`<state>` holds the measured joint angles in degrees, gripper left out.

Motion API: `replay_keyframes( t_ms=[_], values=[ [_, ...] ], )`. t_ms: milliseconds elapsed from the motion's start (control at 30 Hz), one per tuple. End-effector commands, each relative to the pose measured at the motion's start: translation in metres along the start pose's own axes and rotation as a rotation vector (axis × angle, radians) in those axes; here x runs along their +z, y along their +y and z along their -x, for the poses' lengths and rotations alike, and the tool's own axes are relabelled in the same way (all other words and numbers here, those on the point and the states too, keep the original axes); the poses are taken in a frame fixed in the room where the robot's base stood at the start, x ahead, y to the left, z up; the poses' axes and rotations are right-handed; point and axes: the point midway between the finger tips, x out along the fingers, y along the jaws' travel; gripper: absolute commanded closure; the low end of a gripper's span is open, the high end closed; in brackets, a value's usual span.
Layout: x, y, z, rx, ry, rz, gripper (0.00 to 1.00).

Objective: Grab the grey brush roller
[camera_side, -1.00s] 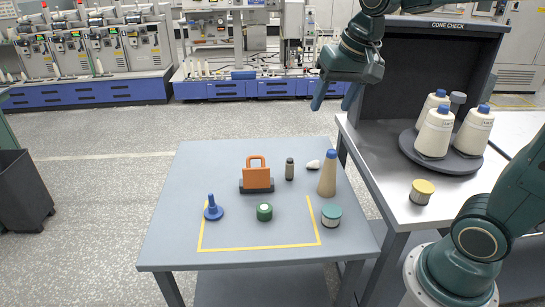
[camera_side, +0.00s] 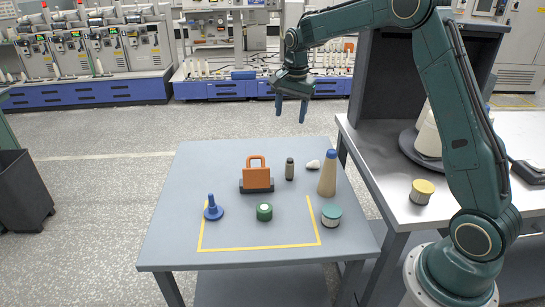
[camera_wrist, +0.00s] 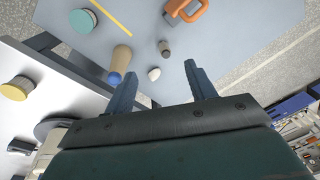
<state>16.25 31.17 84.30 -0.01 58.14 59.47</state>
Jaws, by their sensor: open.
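The grey brush roller (camera_side: 289,169) is a small dark grey upright cylinder on the blue-grey table, between the orange-handled block (camera_side: 256,176) and the tan cone with a blue tip (camera_side: 327,174). In the wrist view the roller (camera_wrist: 165,48) lies a little beyond the fingertips. My gripper (camera_side: 291,116) is open and empty, high above the back of the table with its fingers pointing down. It also shows in the wrist view (camera_wrist: 158,68). A small white lump (camera_side: 313,165) sits just right of the roller.
On the table's front part are a blue spindle (camera_side: 213,209), a green spool (camera_side: 264,212) and a teal-topped spool (camera_side: 331,216), around a yellow tape outline (camera_side: 262,248). A side bench (camera_side: 385,188) stands at right with a yellow-topped spool (camera_side: 422,191) on it.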

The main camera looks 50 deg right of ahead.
Motion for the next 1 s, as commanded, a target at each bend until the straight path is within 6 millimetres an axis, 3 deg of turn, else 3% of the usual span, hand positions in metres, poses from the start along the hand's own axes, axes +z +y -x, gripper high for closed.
replay_keyframes(
  t_ms=[300,500,1000],
  values=[
    [-0.045,-0.015,-0.082,0.067,-0.027,-0.242,0.45],
    [-0.062,-0.016,-0.119,0.097,-0.035,-0.351,0.45],
    [-0.067,-0.015,-0.139,0.107,-0.038,-0.391,0.45]
  ],
)
